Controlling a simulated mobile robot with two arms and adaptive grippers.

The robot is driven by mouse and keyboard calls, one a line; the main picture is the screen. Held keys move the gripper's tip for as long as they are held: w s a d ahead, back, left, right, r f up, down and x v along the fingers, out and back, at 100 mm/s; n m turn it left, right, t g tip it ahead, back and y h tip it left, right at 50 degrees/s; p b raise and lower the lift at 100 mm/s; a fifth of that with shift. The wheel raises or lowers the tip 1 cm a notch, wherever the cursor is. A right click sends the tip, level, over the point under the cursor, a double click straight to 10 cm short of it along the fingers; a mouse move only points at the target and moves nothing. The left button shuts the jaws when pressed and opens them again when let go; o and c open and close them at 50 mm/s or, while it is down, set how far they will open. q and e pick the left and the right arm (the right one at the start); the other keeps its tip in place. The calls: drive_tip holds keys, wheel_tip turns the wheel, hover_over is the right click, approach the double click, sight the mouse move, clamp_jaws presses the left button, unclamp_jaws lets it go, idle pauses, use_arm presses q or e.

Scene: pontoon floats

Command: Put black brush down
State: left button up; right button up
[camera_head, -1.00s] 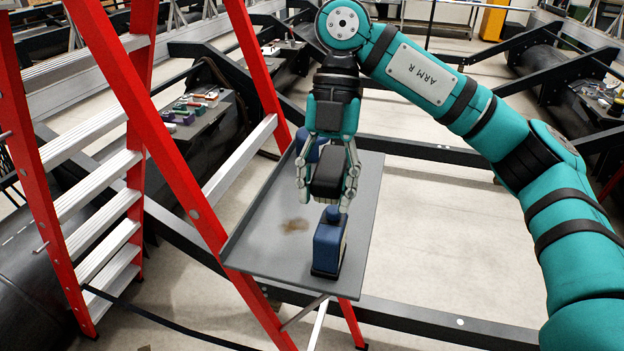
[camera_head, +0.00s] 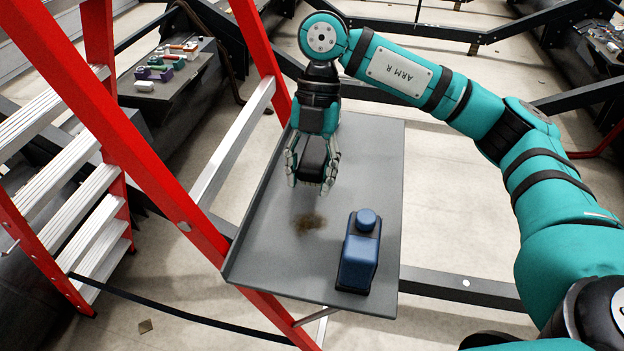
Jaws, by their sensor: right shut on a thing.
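My right gripper (camera_head: 312,184) is shut on the black brush (camera_head: 314,154). Its fingers cover the sides of the brush. The gripper is over the far left part of the grey ladder tray (camera_head: 255,260); I cannot tell whether the brush touches the tray. A blue brush (camera_head: 360,255) with a round knob and dark base stands at the tray's near right, apart from the gripper. A brown dirt patch (camera_head: 309,223) lies on the tray between them. My left gripper is not in view.
The red ladder (camera_head: 150,160) with metal steps runs along the tray's left side. Dark frame beams (camera_head: 470,290) surround it. A bench (camera_head: 180,85) with several small items stands at the back left. The tray's right far part is bare.

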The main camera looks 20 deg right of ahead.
sight(308, 185)
drive_tip(key=shift+w+f, duration=0.15)
drive_tip(key=shift+f, duration=0.2)
drive_tip(key=f, duration=0.1)
drive_tip(key=f+p, duration=0.1)
drive_tip(key=f, duration=0.1)
drive_tip(key=shift+w+f, duration=0.2)
drive_tip(key=shift+f, duration=0.2)
drive_tip(key=o, duration=1.2)
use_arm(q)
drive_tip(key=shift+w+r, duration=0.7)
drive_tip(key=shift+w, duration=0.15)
use_arm(e)
drive_tip(key=shift+w+r, duration=0.1)
drive_tip(key=shift+r, duration=0.2)
drive_tip(key=b+v, duration=0.2)
drive_tip(key=v, duration=0.8)
drive_tip(key=shift+w+r+b, duration=0.1)
drive_tip(key=shift+r+b, duration=0.2)
drive_tip(key=shift+b, duration=0.1)
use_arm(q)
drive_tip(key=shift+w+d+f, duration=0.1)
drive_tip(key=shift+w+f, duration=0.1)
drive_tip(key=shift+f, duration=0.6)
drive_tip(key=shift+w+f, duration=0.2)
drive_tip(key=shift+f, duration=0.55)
use_arm(e)
drive_tip(key=shift+w+d+r, duration=0.1)
drive_tip(key=shift+d+r, duration=0.1)
drive_tip(key=shift+r, duration=0.3)
